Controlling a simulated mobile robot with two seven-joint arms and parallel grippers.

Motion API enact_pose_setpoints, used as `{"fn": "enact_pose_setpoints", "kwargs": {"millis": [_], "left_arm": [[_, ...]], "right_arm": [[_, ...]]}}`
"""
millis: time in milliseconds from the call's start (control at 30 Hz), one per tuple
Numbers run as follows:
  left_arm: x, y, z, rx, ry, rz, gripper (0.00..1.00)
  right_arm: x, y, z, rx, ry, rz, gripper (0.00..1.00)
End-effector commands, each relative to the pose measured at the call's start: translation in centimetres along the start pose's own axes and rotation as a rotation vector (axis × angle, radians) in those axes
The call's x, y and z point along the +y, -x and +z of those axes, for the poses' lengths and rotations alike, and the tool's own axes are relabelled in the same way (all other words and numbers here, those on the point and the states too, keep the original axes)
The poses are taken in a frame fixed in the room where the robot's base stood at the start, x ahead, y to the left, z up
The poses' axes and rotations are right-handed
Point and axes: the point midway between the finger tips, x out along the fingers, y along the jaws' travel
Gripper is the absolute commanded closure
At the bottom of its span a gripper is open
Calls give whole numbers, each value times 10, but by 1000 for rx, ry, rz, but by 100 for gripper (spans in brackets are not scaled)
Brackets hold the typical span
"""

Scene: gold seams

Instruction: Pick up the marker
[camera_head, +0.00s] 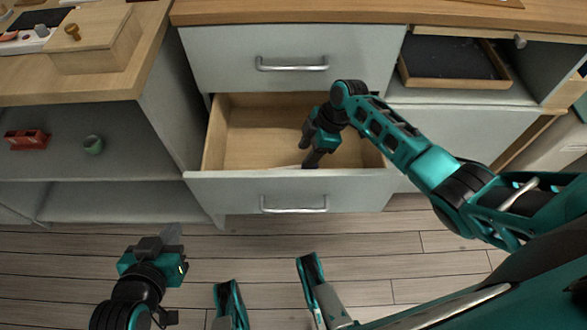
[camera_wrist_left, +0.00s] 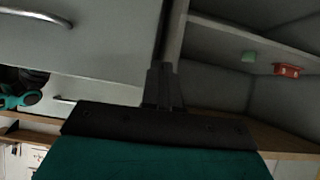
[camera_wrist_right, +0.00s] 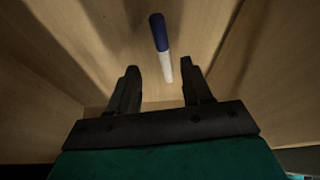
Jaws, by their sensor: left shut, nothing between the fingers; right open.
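A marker (camera_wrist_right: 161,48) with a blue part and a white part lies on the wooden floor of the open drawer (camera_head: 250,130), seen in the right wrist view. In the head view I cannot make it out; my right gripper and arm cover part of the drawer. My right gripper (camera_head: 308,150) reaches down into the drawer. In the right wrist view its open fingers (camera_wrist_right: 160,68) point toward the marker, with the marker's white end between them in the picture and no visible contact. My left gripper (camera_head: 172,233) is shut and empty, low in front of the cabinet.
The drawer front with its handle (camera_head: 294,205) and the closed upper drawer (camera_head: 290,65) are close to my right arm. A dark-lined tray (camera_head: 455,84) is at right.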

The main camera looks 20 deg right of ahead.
Motion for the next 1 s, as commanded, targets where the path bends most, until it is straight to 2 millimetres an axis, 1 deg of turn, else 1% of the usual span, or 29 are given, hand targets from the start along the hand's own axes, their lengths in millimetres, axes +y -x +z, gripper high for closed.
{"fn": "enact_pose_setpoints", "kwargs": {"millis": [33,167,233,300,433,567,1000], "left_arm": [[0,-2,3,0,0,1,100],[1,-7,8,-5,3,4,100],[2,-10,8,1,7,6,100],[4,-11,3,9,13,10,100],[6,-11,-2,13,17,14,100],[7,-11,-3,14,16,15,100],[7,-10,0,12,11,15,100]], "right_arm": [[-2,-8,0,1,0,-3,51],[-6,-28,0,1,0,-4,51],[-6,-40,-1,1,0,-3,51],[-6,-46,-1,1,0,-2,51],[-6,-48,-1,-1,0,-1,51],[-6,-47,-2,-1,0,-2,52],[-6,-47,-1,-1,0,-1,94]]}}
